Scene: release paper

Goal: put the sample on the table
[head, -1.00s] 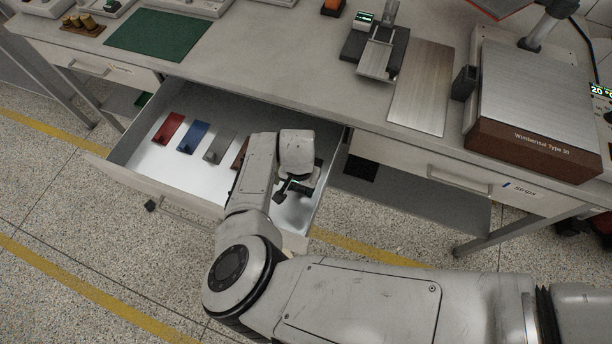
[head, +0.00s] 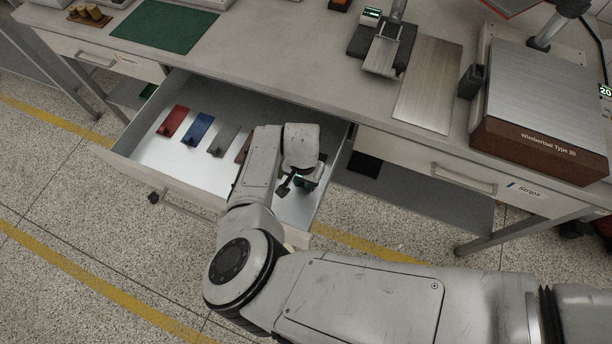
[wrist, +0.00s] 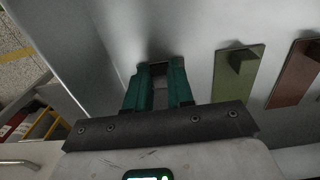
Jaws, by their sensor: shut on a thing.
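My gripper (wrist: 158,72) is inside the open drawer (head: 180,196), at its right end. In the wrist view its teal fingers are shut on a small dark block (wrist: 160,68), which looks like the grip of a sample. The rest of that sample is hidden or cannot be told from the drawer floor. Beside it lie an olive sample plate (wrist: 236,71) and a brown one (wrist: 297,76), each with a raised block. In the head view, red (head: 174,121), blue (head: 198,129) and grey-green (head: 224,140) plates lie in a row.
The table (head: 290,62) is above and behind the drawer. It holds a green mat (head: 165,26), a small device (head: 382,50), a metal plate (head: 430,85) and a large wood-fronted instrument (head: 540,140). Bare tabletop lies between mat and device. Drawer walls surround my gripper.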

